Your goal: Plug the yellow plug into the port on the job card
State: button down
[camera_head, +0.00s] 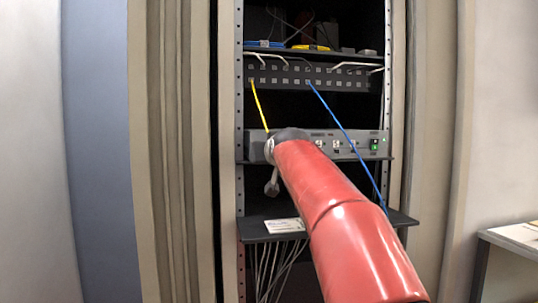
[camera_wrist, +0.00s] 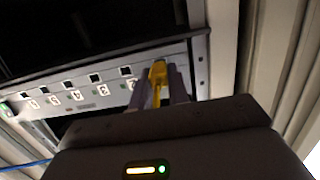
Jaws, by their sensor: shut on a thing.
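My gripper (camera_wrist: 159,90) is shut on the yellow plug (camera_wrist: 158,73), which stands between its two fingers in the wrist view. The plug's tip is close to the right end of the grey device's port row (camera_wrist: 96,78); whether it touches or enters a port I cannot tell. In the head view my red arm hides the plug and part of the grey device (camera_head: 345,146). The yellow cable (camera_head: 259,106) runs from the upper patch panel down behind my wrist. The job card (camera_head: 284,225) lies on the lower shelf; its writing is too small to read.
A blue cable (camera_head: 345,132) hangs from the patch panel (camera_head: 290,77) across the device's right side to the shelf (camera_head: 400,218). Rack posts (camera_head: 240,100) stand on both sides. A table (camera_head: 515,238) is at the far right.

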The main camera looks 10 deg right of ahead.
jog(key=shift+w, duration=0.7)
jog(key=c, duration=1.3)
grip_release()
jog(key=shift+o, duration=0.2)
jog(key=s+b, duration=0.2)
jog(key=s, duration=0.6)
jog(key=s+f+g, duration=1)
jog(key=s+f, duration=2.5)
jog(key=f, duration=0.4)
jog(key=shift+g, duration=0.3)
